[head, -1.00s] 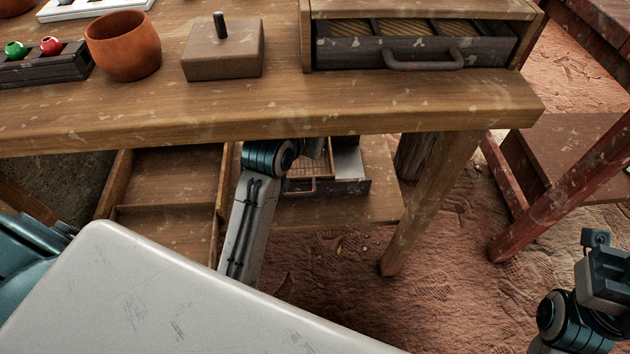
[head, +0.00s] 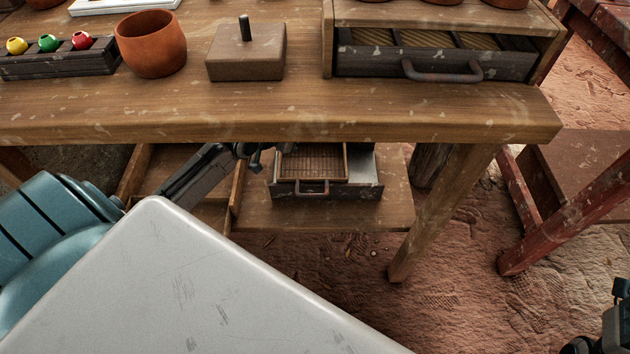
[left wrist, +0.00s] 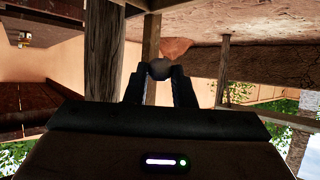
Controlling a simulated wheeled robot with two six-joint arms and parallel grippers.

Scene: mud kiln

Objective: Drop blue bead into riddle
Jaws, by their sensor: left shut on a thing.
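The riddle (head: 312,160), a wooden frame with a mesh bottom, sits in a dark handled box on the low shelf under the table. My left arm reaches under the table, left of the riddle; its gripper is mostly hidden by the table edge in the head view. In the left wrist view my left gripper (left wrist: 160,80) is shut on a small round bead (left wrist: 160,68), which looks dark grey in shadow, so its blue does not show. My right gripper (head: 622,300) is cut off at the lower right edge.
On the table are a bead rack (head: 60,62) with yellow, green and red beads, a clay cup (head: 150,45), a wooden block with a peg (head: 245,62) and a drawer cabinet (head: 435,65). A table leg (head: 440,210) stands right of the low shelf (head: 330,214).

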